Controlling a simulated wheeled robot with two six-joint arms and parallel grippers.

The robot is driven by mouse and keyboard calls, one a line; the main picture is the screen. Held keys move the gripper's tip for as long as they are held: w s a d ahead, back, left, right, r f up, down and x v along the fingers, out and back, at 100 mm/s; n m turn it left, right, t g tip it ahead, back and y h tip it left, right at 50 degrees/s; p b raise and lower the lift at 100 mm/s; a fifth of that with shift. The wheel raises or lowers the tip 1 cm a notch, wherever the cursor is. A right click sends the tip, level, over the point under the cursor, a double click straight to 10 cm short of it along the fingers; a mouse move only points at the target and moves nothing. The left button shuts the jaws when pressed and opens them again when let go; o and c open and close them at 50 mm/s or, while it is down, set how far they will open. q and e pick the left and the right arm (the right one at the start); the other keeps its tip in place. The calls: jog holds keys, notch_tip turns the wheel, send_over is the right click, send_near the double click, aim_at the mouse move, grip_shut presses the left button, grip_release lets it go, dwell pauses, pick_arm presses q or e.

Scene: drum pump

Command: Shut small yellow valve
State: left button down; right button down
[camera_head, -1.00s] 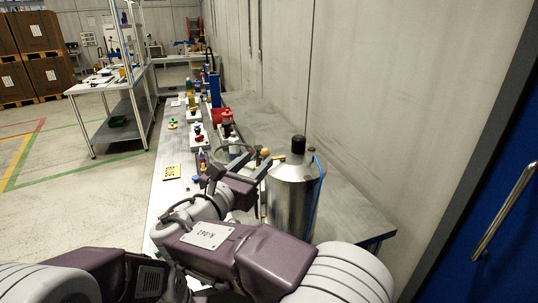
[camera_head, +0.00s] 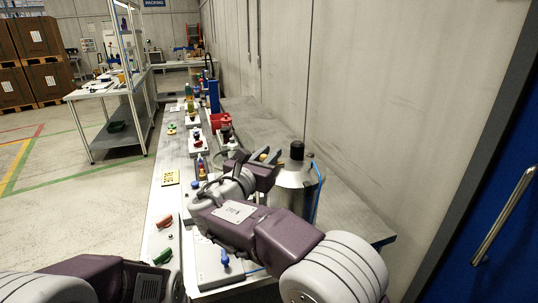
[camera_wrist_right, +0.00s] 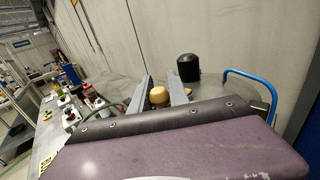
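A small yellow knob (camera_wrist_right: 158,95), which I take to be the yellow valve, shows between the two fingers of my right gripper (camera_wrist_right: 160,80) in the right wrist view. The fingers are apart, one on each side of it; I cannot tell whether either touches it. In the head view the yellow knob (camera_head: 263,157) is a small spot between the fingers of my right gripper (camera_head: 259,154), beside the metal drum. Its lower part is hidden. My left arm enters at the bottom left, and its gripper is out of the picture.
A steel drum (camera_head: 296,185) with a black cap stands just right of the gripper. A blue hose (camera_wrist_right: 250,82) bends beside the cap. Red (camera_head: 165,221), green (camera_head: 162,257) and blue (camera_head: 225,257) handles are nearer on the bench. A wall (camera_head: 400,90) bounds the right.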

jog(key=shift+s+f+n+y+b, duration=0.15)
jog(key=shift+n+y+b, duration=0.2)
jog(key=shift+b, duration=0.4)
jog(key=n+y+b, duration=0.3)
jog(key=y+b, duration=0.1)
jog(key=s+n+y+b, duration=0.1)
jog(key=n+y+b, duration=0.2)
jog(key=y+b, duration=0.2)
jog(key=s+n+y+b, duration=0.1)
jog(key=n+y+b, duration=0.2)
jog(key=y+b, duration=0.2)
jog(key=shift+s+d+f, duration=0.15)
jog(key=shift+s+d, duration=0.1)
jog(key=shift+d, duration=0.1)
jog(key=n+y+b, duration=0.1)
jog(key=n+g+y+b, duration=0.1)
jog(key=y, duration=0.1)
jog(key=shift+s+d+r, duration=0.1)
jog(key=shift+s+r, duration=0.1)
jog(key=shift+s, duration=0.05)
jog(key=shift+s+r+n+g+y, duration=0.1)
jog(key=shift+s+n+g+y, duration=0.1)
jog(key=shift+n+g+y, duration=0.6)
jog(key=c, duration=1.3)
grip_release()
jog(key=shift+o, duration=0.2)
